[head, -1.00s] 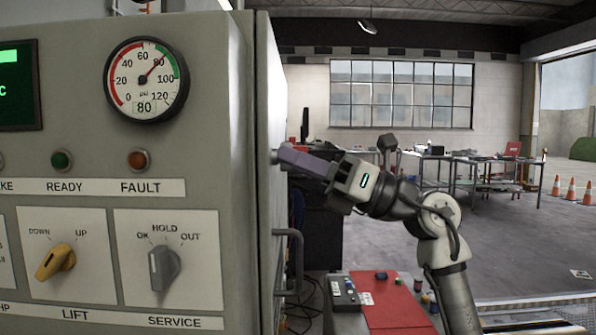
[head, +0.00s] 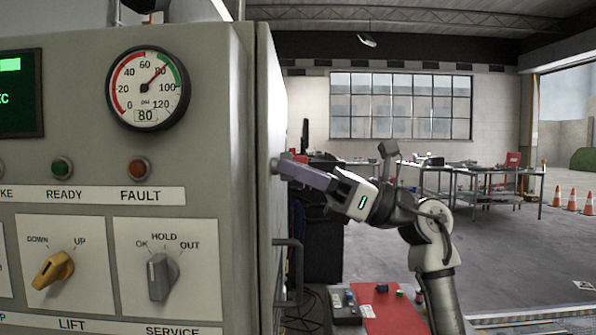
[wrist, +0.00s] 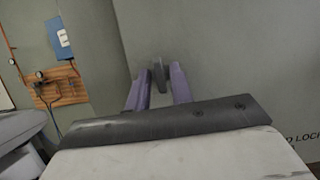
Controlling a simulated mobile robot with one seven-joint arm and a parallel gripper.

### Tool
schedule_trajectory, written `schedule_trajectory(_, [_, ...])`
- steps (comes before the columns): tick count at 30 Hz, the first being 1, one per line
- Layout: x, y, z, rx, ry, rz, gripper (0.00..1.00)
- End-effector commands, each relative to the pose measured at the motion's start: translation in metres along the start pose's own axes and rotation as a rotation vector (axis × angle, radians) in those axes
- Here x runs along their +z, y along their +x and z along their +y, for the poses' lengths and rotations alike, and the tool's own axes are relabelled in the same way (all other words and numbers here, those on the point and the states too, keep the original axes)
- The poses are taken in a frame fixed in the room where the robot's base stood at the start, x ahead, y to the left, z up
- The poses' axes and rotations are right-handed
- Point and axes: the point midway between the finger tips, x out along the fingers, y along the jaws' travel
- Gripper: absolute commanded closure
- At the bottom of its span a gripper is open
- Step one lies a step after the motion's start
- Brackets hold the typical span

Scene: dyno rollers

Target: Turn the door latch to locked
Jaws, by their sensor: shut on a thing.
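The door latch is a small dark grey tab (wrist: 158,74) on the grey cabinet door, seen in the wrist view between my fingertips. It looks nearly upright in that view, tilted slightly. My gripper (wrist: 160,82) has its two purple fingers closed on it, one on each side. In the head view my gripper (head: 281,168) reaches from the right to the cabinet's side face, and a small piece of the latch (head: 274,165) shows at its tips. Part of a printed label (wrist: 303,136) ending in "LOCK" shows at the wrist view's right edge; the rest is cut off.
The cabinet (head: 225,120) fills the left of the head view, with a gauge (head: 147,88) and knobs on its front. A door handle (head: 290,270) sticks out below my gripper. A table with a red mat (head: 395,312) stands low beside my arm. Open floor lies to the right.

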Motion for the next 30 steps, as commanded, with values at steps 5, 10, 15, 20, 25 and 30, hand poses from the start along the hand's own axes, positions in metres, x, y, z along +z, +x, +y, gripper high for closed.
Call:
schedule_trajectory(5, [0.000,0.000,0.000,0.000,0.000,0.001,0.70])
schedule_trajectory(10, [0.000,0.000,0.000,0.000,0.000,0.000,0.70])
schedule_trajectory(15, [0.000,-0.005,0.000,-0.002,0.001,0.000,0.70])
schedule_trajectory(20, [-0.001,-0.029,-0.001,-0.004,0.002,-0.002,0.70])
schedule_trajectory(25, [-0.001,-0.069,-0.001,-0.005,0.001,-0.002,0.70])
schedule_trajectory(30, [-0.001,-0.105,-0.001,-0.003,0.001,-0.001,0.70])
